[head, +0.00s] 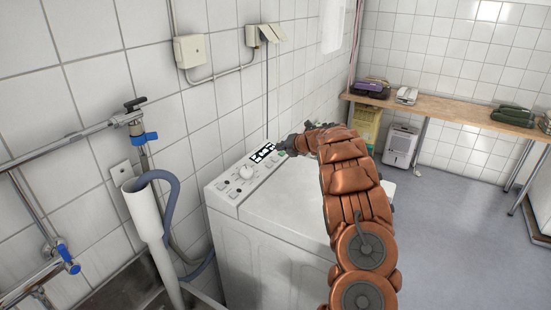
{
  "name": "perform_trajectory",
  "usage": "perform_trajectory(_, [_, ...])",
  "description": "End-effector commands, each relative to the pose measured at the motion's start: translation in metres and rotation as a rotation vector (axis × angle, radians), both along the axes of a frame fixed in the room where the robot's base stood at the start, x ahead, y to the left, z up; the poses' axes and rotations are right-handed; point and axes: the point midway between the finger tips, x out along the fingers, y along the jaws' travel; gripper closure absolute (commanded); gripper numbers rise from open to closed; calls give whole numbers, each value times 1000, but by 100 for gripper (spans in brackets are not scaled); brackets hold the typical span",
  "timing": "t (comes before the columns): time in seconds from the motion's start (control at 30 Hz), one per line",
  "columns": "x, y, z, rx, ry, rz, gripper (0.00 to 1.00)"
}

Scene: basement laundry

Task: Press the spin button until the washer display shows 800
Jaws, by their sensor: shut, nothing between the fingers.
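The white washer (270,245) stands against the tiled wall in the middle of the head view. Its control panel (235,188) runs along the top at the wall side, with a round knob (246,172) and several small buttons. The dark display (264,152) shows light characters, too small to read. My gripper (281,147) is shut and empty, with its tip at the far end of the panel, just right of the display. I cannot tell whether it touches a button. My gripper and arm hide that end of the panel, and I cannot pick out the spin button.
A grey drain hose (172,205) and white pipe (146,212) stand left of the washer, by a sink edge (125,285). A wooden bench (445,106) at the back holds several items. A white dehumidifier (400,146) sits below it. The floor (450,220) at right is clear.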

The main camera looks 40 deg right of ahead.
Motion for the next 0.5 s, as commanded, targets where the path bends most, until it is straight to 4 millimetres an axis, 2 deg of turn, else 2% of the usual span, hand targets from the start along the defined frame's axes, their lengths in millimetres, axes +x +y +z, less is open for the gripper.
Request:
perform_trajectory(0.2, [-5, -2, 20, -1, -1, -1, 100])
perform_trajectory(0.5, [-6, -2, 20, 0, -1, -1, 100])
